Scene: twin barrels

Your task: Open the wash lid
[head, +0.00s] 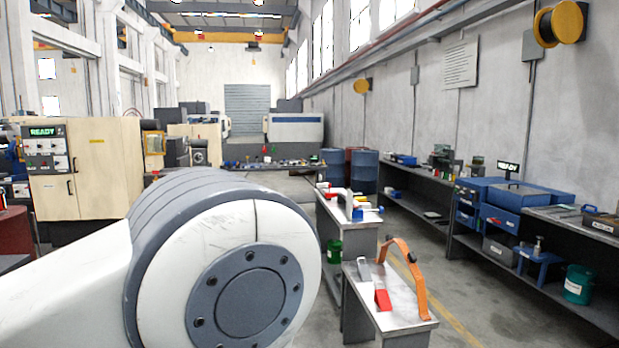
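My large white and grey arm joint fills the lower left and middle of the head view. Neither of my grippers is in view.
A near metal table (403,320) holds an orange curved strap (407,270) and a red block (382,299). Another table (347,232) stands behind it. A beige machine (84,175) is at left. Floor (470,310) is clear between the tables and right bench.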

